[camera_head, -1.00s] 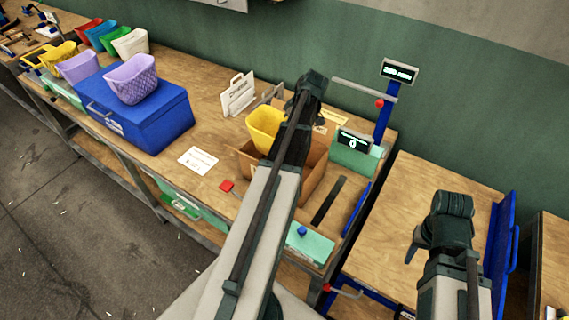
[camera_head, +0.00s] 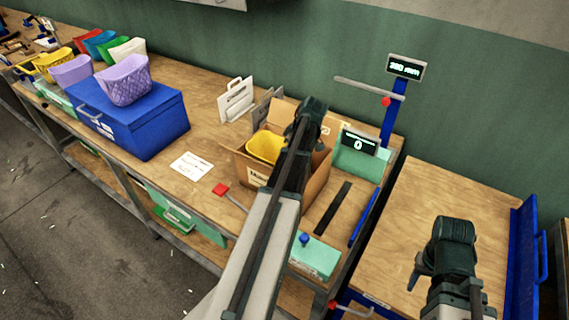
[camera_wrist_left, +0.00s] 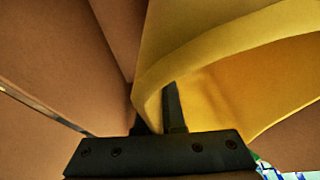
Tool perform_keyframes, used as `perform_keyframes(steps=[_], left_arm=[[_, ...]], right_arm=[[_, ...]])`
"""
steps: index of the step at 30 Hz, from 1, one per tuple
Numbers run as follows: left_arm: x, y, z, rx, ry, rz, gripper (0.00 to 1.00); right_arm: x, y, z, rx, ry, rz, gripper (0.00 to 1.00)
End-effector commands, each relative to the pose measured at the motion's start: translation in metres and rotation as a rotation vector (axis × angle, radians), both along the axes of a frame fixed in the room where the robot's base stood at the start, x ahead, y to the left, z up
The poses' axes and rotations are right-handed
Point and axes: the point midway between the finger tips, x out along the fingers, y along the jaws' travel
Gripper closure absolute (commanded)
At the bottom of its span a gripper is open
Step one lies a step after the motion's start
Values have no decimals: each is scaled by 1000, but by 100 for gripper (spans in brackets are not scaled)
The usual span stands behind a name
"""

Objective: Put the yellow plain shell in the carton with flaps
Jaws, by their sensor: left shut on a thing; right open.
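The yellow plain shell (camera_head: 264,147) is down inside the carton with flaps (camera_head: 258,175), with its upper part showing above the near wall in the head view. My left arm reaches over the carton and hides its right part. In the left wrist view my left gripper (camera_wrist_left: 158,112) is shut on the rim of the yellow shell (camera_wrist_left: 215,65), with brown carton walls (camera_wrist_left: 60,60) close around. In the head view the left fingertips are hidden behind the arm. My right gripper (camera_head: 418,272) is open and empty at the lower right, away from the carton.
A blue box (camera_head: 135,112) with a lilac patterned shell (camera_head: 124,80) on top stands left of the carton. A green counter display (camera_head: 358,150) stands right of it. Several coloured shells stand at the far left. The right-hand table (camera_head: 440,200) is largely clear.

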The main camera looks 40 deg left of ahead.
Motion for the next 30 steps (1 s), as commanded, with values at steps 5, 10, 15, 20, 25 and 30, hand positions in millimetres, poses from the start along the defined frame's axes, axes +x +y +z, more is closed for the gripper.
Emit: perform_keyframes(steps=[5, 10, 15, 20, 25, 30], left_arm=[[0, 0, -22, 0, 0, 0, 100], [0, 0, -19, 0, 0, 0, 100], [0, 0, -22, 0, 0, 0, 100], [0, 0, -27, 0, 0, 0, 100], [0, 0, -32, 0, 0, 0, 100], [0, 0, -31, 0, 0, 0, 85]], right_arm=[[0, 0, -22, 0, 0, 0, 50], [0, 0, -19, 0, 0, 0, 50], [0, 0, -22, 0, 0, 0, 50], [0, 0, -27, 0, 0, 0, 50], [0, 0, -32, 0, 0, 0, 50], [0, 0, -31, 0, 0, 0, 50]])
